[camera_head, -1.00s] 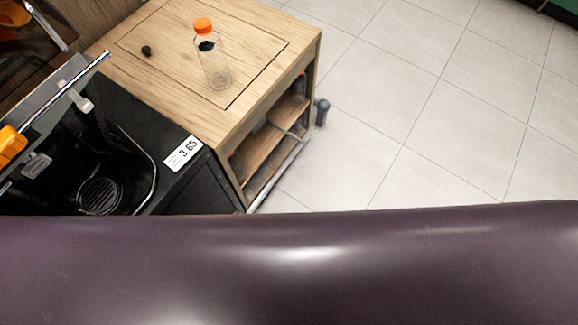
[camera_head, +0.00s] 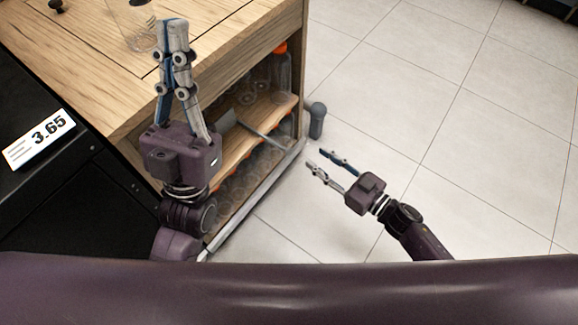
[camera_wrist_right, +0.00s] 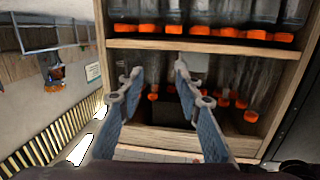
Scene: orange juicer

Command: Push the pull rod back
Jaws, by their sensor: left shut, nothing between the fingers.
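A grey bar (camera_head: 258,132) lies slantwise across the open side of the wooden cabinet (camera_head: 120,75). A dark grey upright handle-like post (camera_head: 317,120) stands just outside the cabinet's far corner. I cannot tell for sure which of these is the pull rod. My left gripper (camera_head: 173,25) is shut and empty, pointing up in front of the cabinet's top and side. My right gripper (camera_head: 316,159) is open and empty over the floor, right of the cabinet, its fingers pointing toward the shelves and below the post. The right wrist view shows its two fingers (camera_wrist_right: 159,72) apart before the shelves.
Orange-capped bottles (camera_wrist_right: 230,32) fill the cabinet shelves (camera_wrist_right: 200,47). A clear bottle (camera_head: 140,35) stands on the cabinet top, partly cut off and beside the left gripper. A black machine with a 3.65 label (camera_head: 38,138) is at left. Tiled floor (camera_head: 430,120) at right is clear.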

